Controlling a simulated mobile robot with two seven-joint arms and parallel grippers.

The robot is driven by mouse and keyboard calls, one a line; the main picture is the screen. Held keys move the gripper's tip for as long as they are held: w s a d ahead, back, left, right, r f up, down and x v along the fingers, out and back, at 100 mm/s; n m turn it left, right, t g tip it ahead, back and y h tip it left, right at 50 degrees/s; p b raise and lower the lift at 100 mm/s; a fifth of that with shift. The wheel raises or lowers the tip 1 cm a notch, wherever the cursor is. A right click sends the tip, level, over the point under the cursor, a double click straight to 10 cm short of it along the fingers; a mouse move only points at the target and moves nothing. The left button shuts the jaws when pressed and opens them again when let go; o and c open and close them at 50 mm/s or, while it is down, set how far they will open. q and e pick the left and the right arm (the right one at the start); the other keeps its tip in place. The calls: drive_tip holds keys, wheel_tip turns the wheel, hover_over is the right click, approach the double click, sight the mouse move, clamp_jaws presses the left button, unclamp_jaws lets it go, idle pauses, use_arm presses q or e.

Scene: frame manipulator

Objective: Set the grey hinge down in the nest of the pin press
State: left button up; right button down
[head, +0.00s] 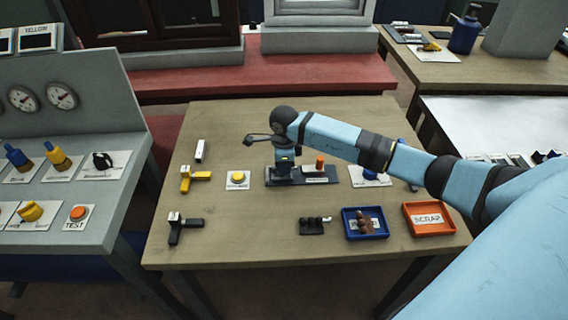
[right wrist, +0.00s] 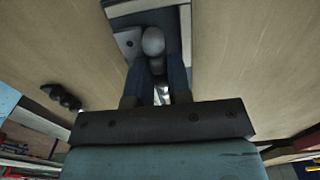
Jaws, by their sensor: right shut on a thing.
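The pin press (head: 275,182) stands in the middle of the table, with a dark base and a white label. My right gripper (head: 285,168) is over the left part of its base, pointing down, and hides the nest. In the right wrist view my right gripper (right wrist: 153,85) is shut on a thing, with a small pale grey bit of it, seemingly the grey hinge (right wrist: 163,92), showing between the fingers. Most of it is hidden. A grey rounded part (right wrist: 153,40) shows just beyond the fingertips. I cannot tell whether the hinge touches the nest. My left gripper is not in view.
An orange-topped part (head: 320,162) stands close right of my gripper. A yellow button (head: 238,177) is left of the press. Yellow (head: 194,179) and black (head: 183,228) pieces lie further left. A dark part (head: 314,226), blue tray (head: 350,234) and orange SCRAP tray (head: 430,231) are in front.

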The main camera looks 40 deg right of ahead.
drive_tip(key=c, duration=1)
unclamp_jaws()
wheel_tip(320, 180, up, 14)
drive_tip(key=shift+f, duration=0.1)
drive_tip(key=shift+s, duration=0.1)
